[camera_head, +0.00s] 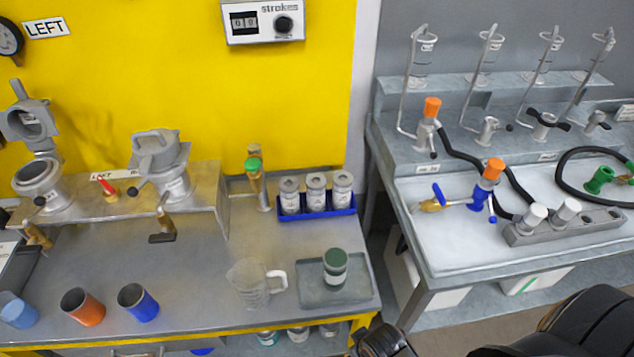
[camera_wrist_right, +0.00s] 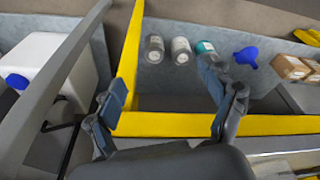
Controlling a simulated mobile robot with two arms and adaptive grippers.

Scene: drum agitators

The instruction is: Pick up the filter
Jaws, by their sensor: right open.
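A short dark green and pale cylinder (camera_head: 335,268), which looks like the filter, stands upright on a grey tray (camera_head: 310,297) at the right end of the left bench. No label names it, so I cannot be sure. My right gripper (camera_wrist_right: 170,105) is open and empty in the right wrist view, with its two fingers apart over the yellow bench frame. In the head view part of it shows at the bottom edge, below and right of the tray, apart from the cylinder. My left gripper is not in view.
A clear jug (camera_head: 250,283) stands just left of the tray. A blue rack (camera_head: 318,208) with white-labelled jars is behind it. The yellow frame (camera_wrist_right: 190,124) runs below my right fingers, with bottles and a blue funnel (camera_wrist_right: 246,56) on the shelf. A second bench (camera_head: 450,262) is at right.

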